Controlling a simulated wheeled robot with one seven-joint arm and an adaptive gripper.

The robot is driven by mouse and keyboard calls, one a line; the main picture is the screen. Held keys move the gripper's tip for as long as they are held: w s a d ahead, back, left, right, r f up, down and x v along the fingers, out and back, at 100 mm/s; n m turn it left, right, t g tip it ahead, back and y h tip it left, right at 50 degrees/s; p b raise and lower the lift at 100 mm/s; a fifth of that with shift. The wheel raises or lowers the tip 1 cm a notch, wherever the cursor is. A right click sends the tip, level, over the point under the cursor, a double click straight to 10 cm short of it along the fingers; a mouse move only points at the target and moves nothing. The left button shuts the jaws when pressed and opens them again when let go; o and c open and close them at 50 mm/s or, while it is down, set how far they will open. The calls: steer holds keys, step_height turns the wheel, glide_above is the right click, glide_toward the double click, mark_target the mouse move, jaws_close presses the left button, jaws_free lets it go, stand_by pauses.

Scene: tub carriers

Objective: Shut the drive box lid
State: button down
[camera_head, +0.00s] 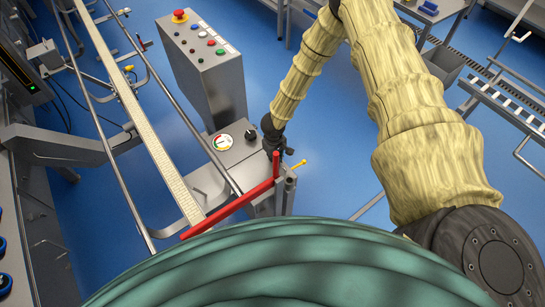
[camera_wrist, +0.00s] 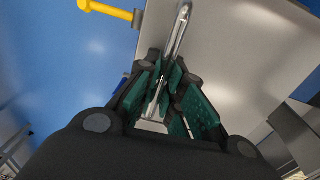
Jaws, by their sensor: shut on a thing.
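The drive box (camera_head: 262,180) is a grey metal housing beside the conveyor. A gauge and a black knob sit on its top. In the wrist view a flat grey metal panel (camera_wrist: 235,60) lies beyond the fingers; I cannot tell for sure that it is the lid, or how far the lid stands open. My gripper (camera_head: 283,152) is at the right side of the box. In the wrist view my gripper (camera_wrist: 165,92) has its green-padded fingers closed around a thin bright metal bar (camera_wrist: 178,35).
A red bar (camera_head: 230,210) slants beside the box, close to my gripper. A yellow handle (camera_head: 298,164) sticks out just right of it, also in the wrist view (camera_wrist: 105,10). A control cabinet (camera_head: 205,65) stands behind. Conveyor rails (camera_head: 135,105) run on the left.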

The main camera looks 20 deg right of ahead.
steer(key=shift+d+f, duration=0.1)
steer(key=shift+f, duration=0.1)
stand_by(0.3)
steer(key=c, duration=1.5)
jaws_free()
steer(key=shift+r, duration=0.1)
steer(key=r, duration=1.1)
steer(key=shift+s+a+r, duration=0.1)
steer(key=shift+a+r, duration=0.2)
steer(key=shift+r, duration=0.1)
steer(key=shift+r, duration=0.1)
